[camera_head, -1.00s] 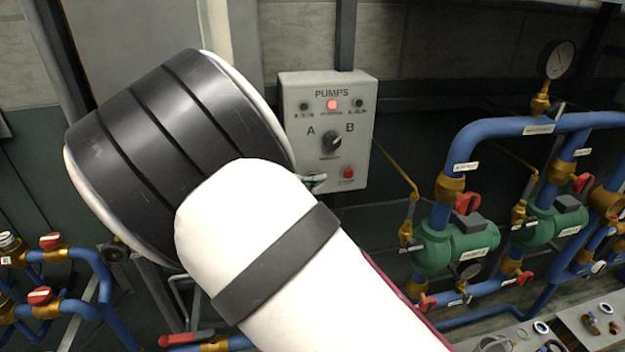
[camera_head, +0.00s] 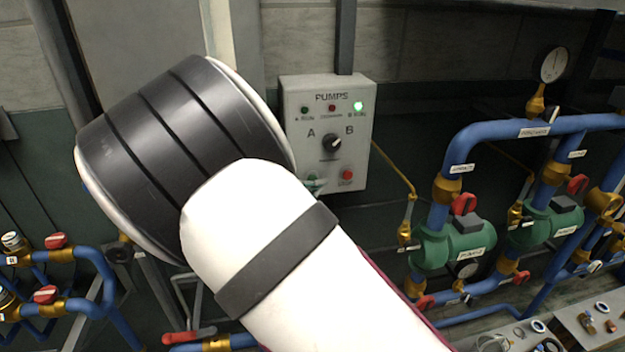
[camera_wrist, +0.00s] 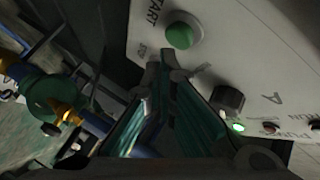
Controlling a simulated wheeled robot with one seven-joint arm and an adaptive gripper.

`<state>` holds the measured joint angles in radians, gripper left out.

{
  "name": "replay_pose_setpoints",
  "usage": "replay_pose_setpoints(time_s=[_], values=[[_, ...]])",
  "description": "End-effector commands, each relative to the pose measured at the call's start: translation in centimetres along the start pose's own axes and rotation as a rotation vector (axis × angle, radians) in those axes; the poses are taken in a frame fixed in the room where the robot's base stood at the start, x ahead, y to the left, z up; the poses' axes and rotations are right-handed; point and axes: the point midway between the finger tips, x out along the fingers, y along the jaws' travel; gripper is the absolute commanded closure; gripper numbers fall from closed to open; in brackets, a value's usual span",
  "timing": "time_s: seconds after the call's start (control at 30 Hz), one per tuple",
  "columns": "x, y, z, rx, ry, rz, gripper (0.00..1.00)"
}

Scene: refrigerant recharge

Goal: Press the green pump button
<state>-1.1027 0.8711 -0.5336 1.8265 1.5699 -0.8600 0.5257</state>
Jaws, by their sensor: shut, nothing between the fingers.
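The green pump button (camera_wrist: 179,36), labelled START, shows whole in the wrist view on the pale control panel (camera_wrist: 255,50). My gripper (camera_wrist: 168,72) is shut and empty, its fingertips just below the button in that picture. I cannot tell how far the tips stand off the panel, but the button face is uncovered. In the head view the PUMPS panel (camera_head: 358,110) shows a lit green lamp (camera_head: 357,106) at right, and a dark selector knob (camera_head: 331,142) between A and B. My arm hides most of the gripper and crowds the green button there.
A red stop button (camera_head: 347,174) sits at the panel's lower right. Blue pipes (camera_head: 490,130) and green pumps (camera_head: 455,243) fill the right side. More blue pipes (camera_head: 95,265) with red-handled valves stand at lower left.

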Motion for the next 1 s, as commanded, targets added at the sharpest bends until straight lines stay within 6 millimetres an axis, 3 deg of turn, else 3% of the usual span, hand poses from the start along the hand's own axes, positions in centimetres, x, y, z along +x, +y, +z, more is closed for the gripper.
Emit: replay_pose_setpoints(time_s=[0.37,1.0], values=[[-0.2,0.2,-0.2,0.0,0.001,0.001,1.0],[-3.6,2.6,-2.7,-0.001,0.002,0.0,1.0]])
